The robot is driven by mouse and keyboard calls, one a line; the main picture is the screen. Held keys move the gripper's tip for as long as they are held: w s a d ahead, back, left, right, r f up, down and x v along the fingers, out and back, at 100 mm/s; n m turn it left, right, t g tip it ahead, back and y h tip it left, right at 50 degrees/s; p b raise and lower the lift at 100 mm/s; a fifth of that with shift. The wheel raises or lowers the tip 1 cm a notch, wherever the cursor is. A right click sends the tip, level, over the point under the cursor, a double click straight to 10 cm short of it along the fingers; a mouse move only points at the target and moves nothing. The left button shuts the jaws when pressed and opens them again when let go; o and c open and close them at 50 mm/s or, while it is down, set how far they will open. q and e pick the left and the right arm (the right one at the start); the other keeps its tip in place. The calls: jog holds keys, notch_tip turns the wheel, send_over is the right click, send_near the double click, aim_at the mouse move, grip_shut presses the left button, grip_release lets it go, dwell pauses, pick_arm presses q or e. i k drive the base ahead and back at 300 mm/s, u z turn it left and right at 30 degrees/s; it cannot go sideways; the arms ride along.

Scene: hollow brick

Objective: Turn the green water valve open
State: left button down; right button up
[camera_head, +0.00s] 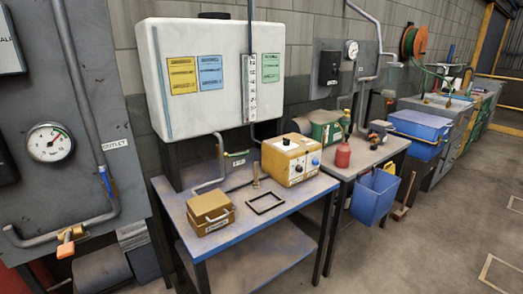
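A small green valve handle (237,154) sits on the pipework below the white water tank (205,110), above the back of the blue-topped table. A grey pipe (221,165) comes down beside it and bends toward the table. The handle is small in the picture, and I cannot tell how far it is turned. Neither of my grippers shows in the head view.
The blue-topped table (228,238) carries a brass-coloured box (210,212), a yellow control box (291,160) and a black frame (265,203). A grey panel with a gauge (50,142) and orange handle (66,246) stands left. Floor at right is mostly clear.

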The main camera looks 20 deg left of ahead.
aim_at(239, 154)
jog(key=k, duration=0.55)
jog(key=z, duration=0.55)
jog(key=i, duration=1.5)
jog(key=u, duration=0.45)
